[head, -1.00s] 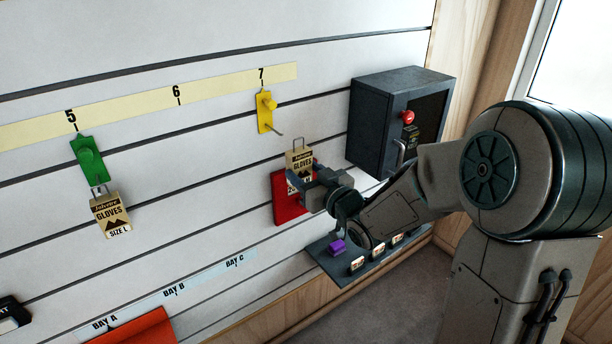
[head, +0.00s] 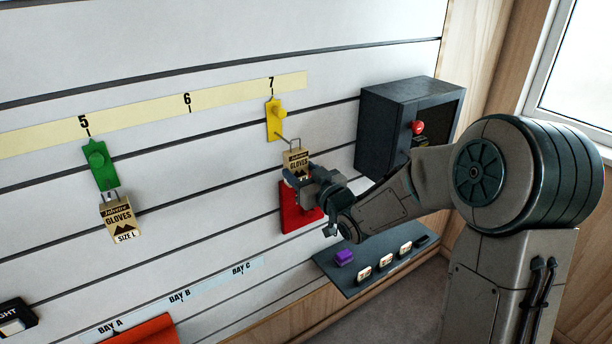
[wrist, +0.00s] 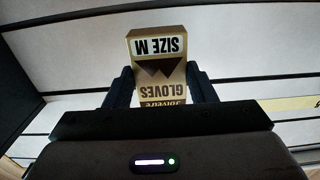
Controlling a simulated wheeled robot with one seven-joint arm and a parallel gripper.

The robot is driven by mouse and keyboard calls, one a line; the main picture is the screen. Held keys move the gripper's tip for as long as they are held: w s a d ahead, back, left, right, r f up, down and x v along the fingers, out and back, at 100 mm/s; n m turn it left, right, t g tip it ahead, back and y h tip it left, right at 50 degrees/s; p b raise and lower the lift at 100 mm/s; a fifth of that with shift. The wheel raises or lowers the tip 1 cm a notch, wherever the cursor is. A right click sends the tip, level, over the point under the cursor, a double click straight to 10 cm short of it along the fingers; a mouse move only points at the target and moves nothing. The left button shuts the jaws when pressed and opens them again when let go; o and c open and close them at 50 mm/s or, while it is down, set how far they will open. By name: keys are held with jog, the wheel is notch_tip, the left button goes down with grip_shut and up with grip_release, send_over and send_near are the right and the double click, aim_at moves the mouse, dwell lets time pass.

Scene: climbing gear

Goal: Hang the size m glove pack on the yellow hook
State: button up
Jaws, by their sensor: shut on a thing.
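The size M glove pack (head: 298,160) is a tan card box with a wire loop on top. In the wrist view the pack (wrist: 160,75) shows upside down between my two fingers, with "SIZE M" readable. My gripper (head: 306,178) is shut on its lower part and holds it upright in front of the wall. The yellow hook (head: 275,118) is mounted under number 7, with its prong pointing out and down to the right. The pack's loop is close to the prong tip; I cannot tell whether they touch or the loop is around it.
A green hook (head: 98,165) under 5 holds a size L glove pack (head: 121,218). A red panel (head: 299,212) is behind my gripper. A dark open-fronted box (head: 385,120) is on the right wall side. A grey shelf (head: 345,278) below carries a purple block (head: 344,257) and labelled items.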

jog(key=shift+x, duration=1.55)
jog(key=shift+w+a+f+b, duration=0.45)
jog(key=shift+w+f+b, duration=0.15)
jog(key=shift+b, duration=0.2)
jog(key=o, duration=1.1)
